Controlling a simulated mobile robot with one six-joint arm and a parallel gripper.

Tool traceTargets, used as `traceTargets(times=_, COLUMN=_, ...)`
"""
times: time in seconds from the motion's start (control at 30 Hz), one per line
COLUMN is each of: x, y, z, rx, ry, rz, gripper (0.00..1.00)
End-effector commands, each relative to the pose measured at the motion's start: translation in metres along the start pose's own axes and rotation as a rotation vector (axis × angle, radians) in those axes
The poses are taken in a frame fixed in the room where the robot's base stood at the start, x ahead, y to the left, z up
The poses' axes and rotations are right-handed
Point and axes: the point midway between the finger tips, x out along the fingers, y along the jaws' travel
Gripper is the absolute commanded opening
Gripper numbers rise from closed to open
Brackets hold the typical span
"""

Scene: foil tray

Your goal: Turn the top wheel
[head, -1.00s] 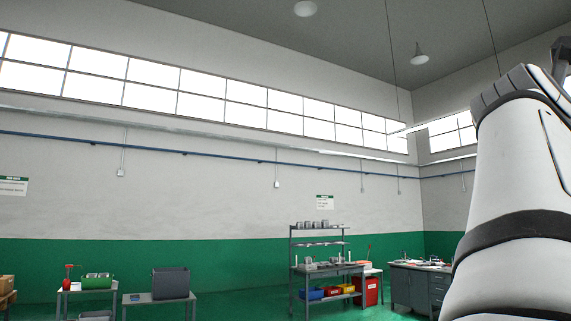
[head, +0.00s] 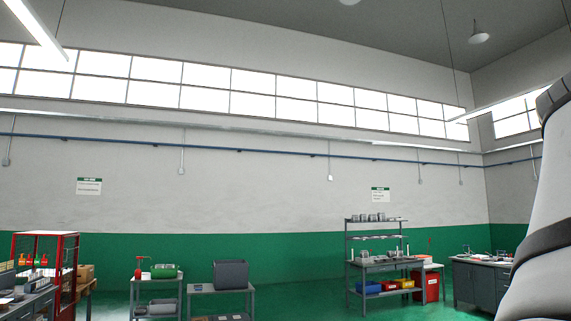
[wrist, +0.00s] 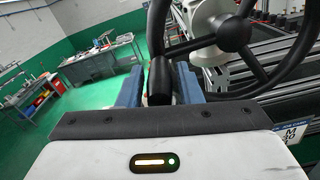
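My gripper (wrist: 158,84) has two blue fingers, one on each side of the handle. Narrow gaps show between the fingers and the handle, so the gripper looks open around it. Only one wheel shows clearly. The head view shows no wheel and no gripper, only part of my white arm at the right edge.
Behind the wheel are grey metal rails and a sign (wrist: 291,133). Workbenches (wrist: 101,62) stand farther off at the left on open green floor. The head view shows a red rack (head: 67,272), a grey bin (head: 231,274) on a table, and shelving (head: 375,262) by the wall.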

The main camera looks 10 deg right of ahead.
Motion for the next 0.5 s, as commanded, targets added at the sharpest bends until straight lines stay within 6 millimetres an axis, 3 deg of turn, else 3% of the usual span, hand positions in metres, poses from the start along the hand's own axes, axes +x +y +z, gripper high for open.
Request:
traceTargets(times=0.13, x=0.0, y=0.0, z=0.0, rx=-0.001, ry=-0.001, rz=-0.001, gripper=0.43)
traceTargets(times=0.37, x=0.0, y=0.0, z=0.002, rx=-0.001, ry=-0.002, rz=-0.001, gripper=0.43)
traceTargets(times=0.5, x=0.0, y=0.002, z=0.013, rx=-0.001, ry=-0.003, rz=-0.002, gripper=0.43)
